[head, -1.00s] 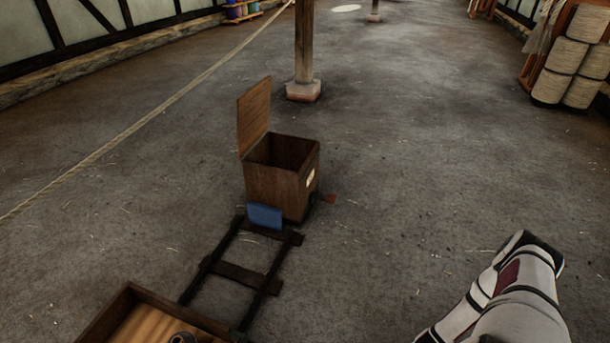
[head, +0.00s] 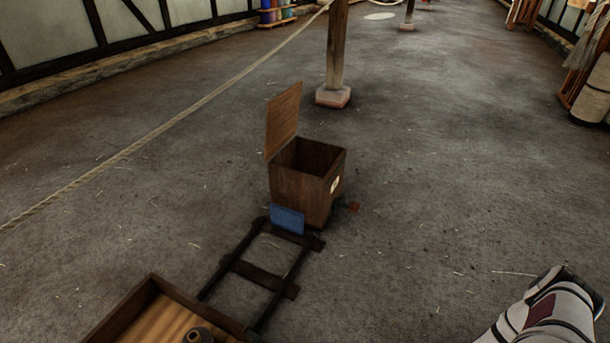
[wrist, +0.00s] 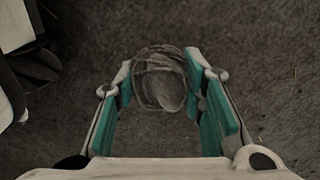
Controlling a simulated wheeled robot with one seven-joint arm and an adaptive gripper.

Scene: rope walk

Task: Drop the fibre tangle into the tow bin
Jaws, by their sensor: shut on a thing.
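The tow bin (head: 300,196) is a brown wooden box in the middle of the head view, with its lid (head: 284,122) standing open. A paler label is on its right side and its inside is dark. In the wrist view my gripper (wrist: 164,88) is shut on the fibre tangle (wrist: 160,78), a greyish round wad of loose strands between the teal finger pads. Bare floor shows behind the tangle. In the head view only part of my arm shows at the lower right; the gripper and tangle are not seen there.
A dark rail frame (head: 262,272) with a blue plate (head: 287,219) lies before the bin. A wooden tray (head: 165,318) is at the lower left. A post (head: 336,50) stands behind the bin. A rope (head: 150,138) runs along the left.

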